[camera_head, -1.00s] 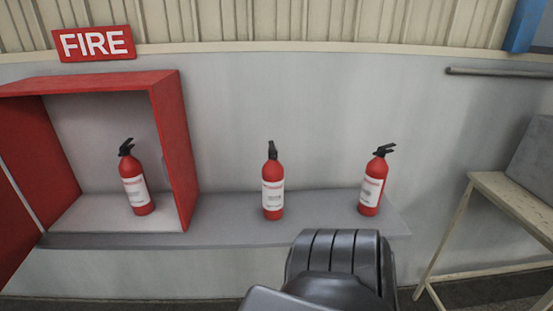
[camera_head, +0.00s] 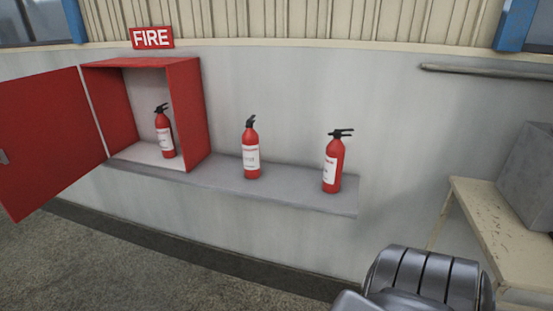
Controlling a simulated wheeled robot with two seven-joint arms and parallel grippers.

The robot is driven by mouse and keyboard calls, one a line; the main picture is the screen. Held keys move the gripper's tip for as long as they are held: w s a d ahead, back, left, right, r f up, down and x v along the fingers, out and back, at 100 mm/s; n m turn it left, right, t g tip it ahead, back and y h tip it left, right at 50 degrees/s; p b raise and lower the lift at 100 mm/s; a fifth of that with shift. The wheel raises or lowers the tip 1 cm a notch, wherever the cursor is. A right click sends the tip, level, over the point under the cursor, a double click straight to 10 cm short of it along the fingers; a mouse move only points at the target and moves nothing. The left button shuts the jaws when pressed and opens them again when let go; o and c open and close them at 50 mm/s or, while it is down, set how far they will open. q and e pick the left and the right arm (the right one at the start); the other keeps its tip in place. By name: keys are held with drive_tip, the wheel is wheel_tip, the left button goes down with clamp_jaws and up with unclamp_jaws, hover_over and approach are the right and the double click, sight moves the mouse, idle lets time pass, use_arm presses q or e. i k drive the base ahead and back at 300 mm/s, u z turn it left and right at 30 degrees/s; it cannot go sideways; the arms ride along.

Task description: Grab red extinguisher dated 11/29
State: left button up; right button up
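Three red extinguishers with black handles and white labels stand upright. One extinguisher (camera_head: 164,135) is inside the open red cabinet (camera_head: 188,120) at the left. A second extinguisher (camera_head: 251,152) stands in the middle of the grey ledge (camera_head: 215,178). A third extinguisher (camera_head: 333,165) stands near the ledge's right end. The label print is too small to read, so I cannot tell which is dated 11/29. A dark metal part of my arm shows at the bottom right, apart from the extinguishers. Neither gripper's fingers are in view.
The cabinet door (camera_head: 50,140) hangs open to the left. A FIRE sign (camera_head: 152,38) is on the wall above the cabinet. A worn table (camera_head: 505,225) with a grey box (camera_head: 530,175) stands at the right. The floor (camera_head: 120,265) below the ledge is clear.

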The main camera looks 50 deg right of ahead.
sight(250, 137)
drive_tip(key=u, duration=0.1)
drive_tip(key=k, duration=0.15)
drive_tip(key=z, duration=2.45)
